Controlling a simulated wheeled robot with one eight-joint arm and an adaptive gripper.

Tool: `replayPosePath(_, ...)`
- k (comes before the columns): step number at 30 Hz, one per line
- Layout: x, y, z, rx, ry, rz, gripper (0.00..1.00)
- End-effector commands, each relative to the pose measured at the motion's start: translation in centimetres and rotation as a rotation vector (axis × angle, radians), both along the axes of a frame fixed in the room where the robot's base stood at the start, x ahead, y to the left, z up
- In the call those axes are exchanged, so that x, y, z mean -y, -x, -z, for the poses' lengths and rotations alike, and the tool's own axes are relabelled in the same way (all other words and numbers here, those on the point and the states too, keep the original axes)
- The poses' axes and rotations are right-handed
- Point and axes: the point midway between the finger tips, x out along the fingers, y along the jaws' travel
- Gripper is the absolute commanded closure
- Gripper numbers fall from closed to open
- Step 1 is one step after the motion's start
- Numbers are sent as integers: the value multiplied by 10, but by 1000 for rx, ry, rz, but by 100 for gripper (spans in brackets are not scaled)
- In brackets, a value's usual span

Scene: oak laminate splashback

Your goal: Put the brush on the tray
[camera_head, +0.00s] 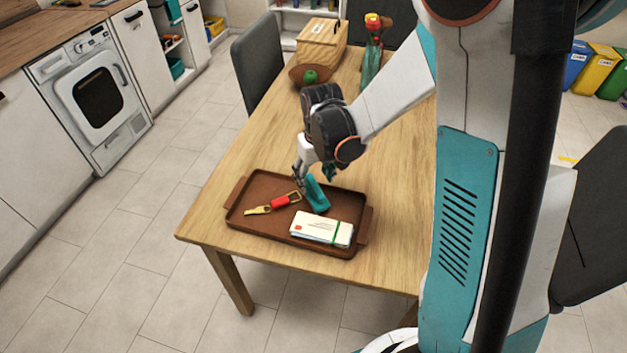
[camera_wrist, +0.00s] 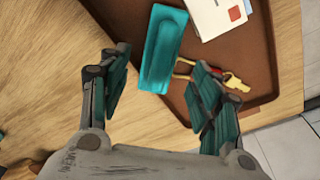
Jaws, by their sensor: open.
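The teal brush (camera_head: 317,196) lies at the tray's far long side, its lower part over the tray floor. In the wrist view the brush (camera_wrist: 163,50) overlaps the tray edge; I cannot tell whether it leans on the rim. The brown tray (camera_head: 268,240) sits near the table's front edge. My gripper (camera_head: 312,178) is just above the far end of the brush. In the wrist view my gripper (camera_wrist: 166,88) has its fingers wide apart with nothing between the pads, and the brush lies beyond the fingertips. Bristles are not visible.
On the tray are keys with a red tag (camera_head: 280,201) and a banded envelope stack (camera_head: 322,228). A bowl with a green fruit (camera_head: 310,76), a wooden box (camera_head: 322,42) and a teal vase (camera_head: 371,65) stand at the table's far end. Chairs flank the table (camera_head: 225,190).

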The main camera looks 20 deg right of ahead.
Motion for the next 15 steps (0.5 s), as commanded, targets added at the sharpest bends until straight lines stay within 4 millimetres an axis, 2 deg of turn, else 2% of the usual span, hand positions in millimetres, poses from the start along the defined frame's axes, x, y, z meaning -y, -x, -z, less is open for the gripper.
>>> replayPosePath(1, 0, 2, -16, 0, 0, 0, 42)
replayPosePath(6, 1, 5, -45, 0, 0, 0, 42)
replayPosePath(15, 1, 10, -70, 6, 0, 2, 42)
